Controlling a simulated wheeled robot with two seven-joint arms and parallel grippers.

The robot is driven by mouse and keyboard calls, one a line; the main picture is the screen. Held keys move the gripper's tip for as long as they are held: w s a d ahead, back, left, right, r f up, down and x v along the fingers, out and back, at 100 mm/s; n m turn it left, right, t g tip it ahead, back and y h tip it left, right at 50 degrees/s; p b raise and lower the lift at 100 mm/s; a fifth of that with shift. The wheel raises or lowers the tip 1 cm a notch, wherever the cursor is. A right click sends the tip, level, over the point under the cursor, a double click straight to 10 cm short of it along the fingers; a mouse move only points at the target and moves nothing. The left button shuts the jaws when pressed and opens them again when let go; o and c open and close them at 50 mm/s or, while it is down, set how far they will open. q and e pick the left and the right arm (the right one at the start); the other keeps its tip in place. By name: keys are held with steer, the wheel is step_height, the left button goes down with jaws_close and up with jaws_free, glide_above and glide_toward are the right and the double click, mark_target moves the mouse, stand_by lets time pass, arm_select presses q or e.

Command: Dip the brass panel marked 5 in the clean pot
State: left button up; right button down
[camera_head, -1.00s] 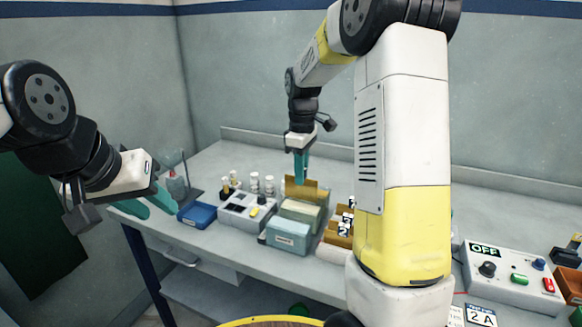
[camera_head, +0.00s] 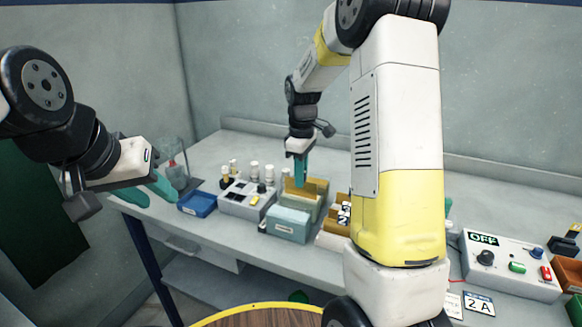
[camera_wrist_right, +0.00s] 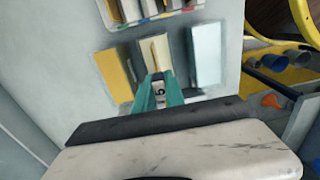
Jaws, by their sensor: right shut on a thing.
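My right gripper (camera_head: 301,184) points down in the head view, its teal fingers shut on a brass panel (camera_head: 317,188). The panel is upright, its lower part hidden at the mouth of the pale middle pot (camera_head: 305,212). In the right wrist view, the fingers (camera_wrist_right: 158,88) hold the panel (camera_wrist_right: 154,52) over or in the cream middle pot (camera_wrist_right: 177,42); how deep, I cannot tell. A pale blue pot (camera_head: 289,224) stands in front, also on the right in the wrist view (camera_wrist_right: 206,55). No number or pot label is readable. My left gripper (camera_head: 150,190) is open and empty.
A yellow-tan pot (camera_wrist_right: 115,75) stands on the other side in the wrist view. A blue tray (camera_head: 197,203) and a grey rack (camera_head: 246,199) are left of the pots. A control box reading OFF (camera_head: 512,266) is at right. My right arm hides part of the bench.

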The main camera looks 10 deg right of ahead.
steer(key=shift+f, duration=2.05)
steer(key=shift+f, duration=0.1)
stand_by(3.2)
steer(key=shift+r, duration=4.25)
